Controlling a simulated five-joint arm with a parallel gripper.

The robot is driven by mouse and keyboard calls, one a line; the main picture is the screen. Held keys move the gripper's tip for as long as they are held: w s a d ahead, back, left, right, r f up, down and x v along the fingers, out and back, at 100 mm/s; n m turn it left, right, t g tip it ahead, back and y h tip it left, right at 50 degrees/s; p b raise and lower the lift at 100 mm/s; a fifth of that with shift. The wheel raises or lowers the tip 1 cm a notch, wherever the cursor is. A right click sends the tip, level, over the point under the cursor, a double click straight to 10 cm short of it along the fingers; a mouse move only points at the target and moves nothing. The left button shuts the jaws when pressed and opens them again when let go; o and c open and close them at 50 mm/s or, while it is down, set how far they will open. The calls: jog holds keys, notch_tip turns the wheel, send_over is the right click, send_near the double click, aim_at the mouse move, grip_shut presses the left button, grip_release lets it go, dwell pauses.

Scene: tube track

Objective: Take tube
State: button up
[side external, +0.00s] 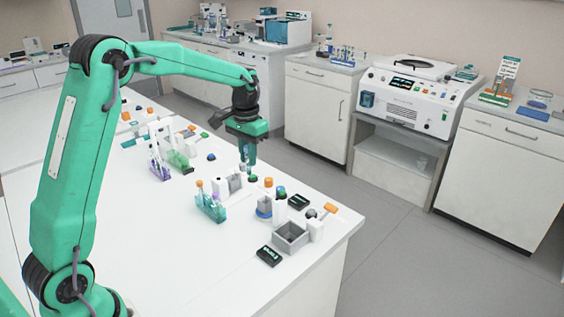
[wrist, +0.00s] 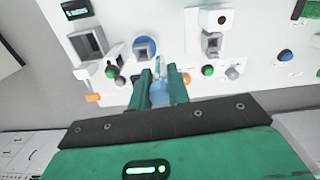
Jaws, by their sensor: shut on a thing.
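My gripper (side external: 249,165) is low over the white bench, near its far edge in the side view. In the wrist view my gripper (wrist: 161,86) has its two green fingers shut on a tube (wrist: 160,94), which looks clear and bluish and points away from the camera. The fingers hide its sides. In the side view the held tube is too small and covered to make out. A rack of tubes (side external: 210,207) with coloured caps stands left of the grey box, and another group of tubes (side external: 160,168) stands farther left.
An open grey box (side external: 290,236) and a black display unit (side external: 268,256) sit near the bench corner. The front of the white bench (side external: 180,270) is bare.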

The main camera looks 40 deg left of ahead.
jog(key=shift+d+r, duration=0.2)
jog(key=shift+d, duration=0.15)
dwell(0.4)
